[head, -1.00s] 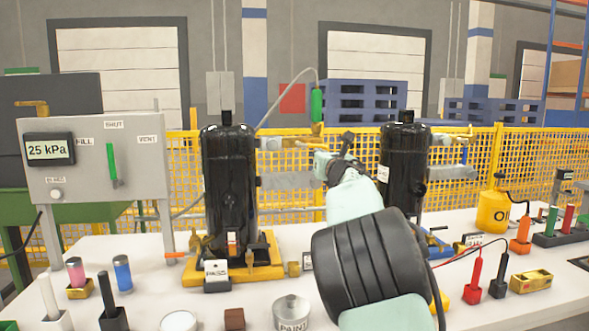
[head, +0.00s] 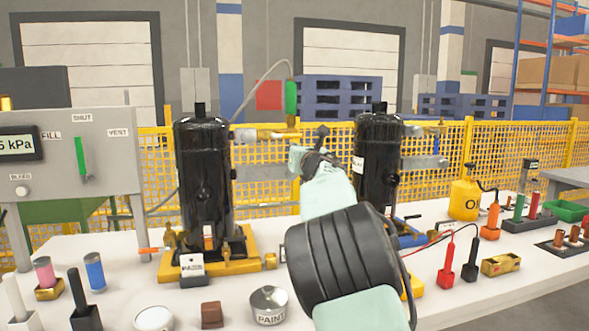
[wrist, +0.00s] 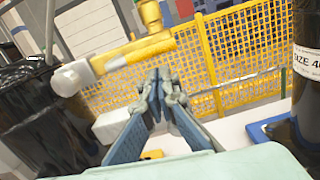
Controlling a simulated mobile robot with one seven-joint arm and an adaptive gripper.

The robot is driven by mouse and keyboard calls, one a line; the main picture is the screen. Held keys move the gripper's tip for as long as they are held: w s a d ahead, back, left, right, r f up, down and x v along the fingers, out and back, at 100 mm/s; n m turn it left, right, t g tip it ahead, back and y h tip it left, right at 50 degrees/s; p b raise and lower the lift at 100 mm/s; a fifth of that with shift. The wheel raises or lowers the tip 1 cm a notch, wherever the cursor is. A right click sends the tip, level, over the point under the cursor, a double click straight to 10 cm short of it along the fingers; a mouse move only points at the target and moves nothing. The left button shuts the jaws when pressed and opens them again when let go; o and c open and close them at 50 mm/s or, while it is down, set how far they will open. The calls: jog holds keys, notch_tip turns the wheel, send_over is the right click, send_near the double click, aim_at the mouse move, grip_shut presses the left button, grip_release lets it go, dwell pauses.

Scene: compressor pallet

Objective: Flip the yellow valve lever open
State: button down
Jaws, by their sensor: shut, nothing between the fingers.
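A brass valve fitting (head: 278,134) sticks out to the right from the top of the left black compressor (head: 203,190). It shows large in the wrist view (wrist: 135,52), with an upright brass piece rising from it. Another small yellow-brass fitting (head: 436,131) is at the right compressor (head: 377,180). My gripper (head: 322,132) is between the two compressors. In the wrist view my gripper (wrist: 160,78) is shut and empty, its tips just below the brass fitting in the picture; contact cannot be told.
A green cylinder (head: 291,97) with a grey hose stands above the brass fitting. A gauge panel (head: 85,155) with a green lever (head: 81,157) is at left. Cups, a paint can (head: 269,305) and probes crowd the table (head: 100,250). A yellow mesh fence (head: 270,180) stands behind.

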jog(key=f+b+v, duration=0.2)
jog(key=v, duration=0.8)
jog(key=shift+s+f, duration=0.25)
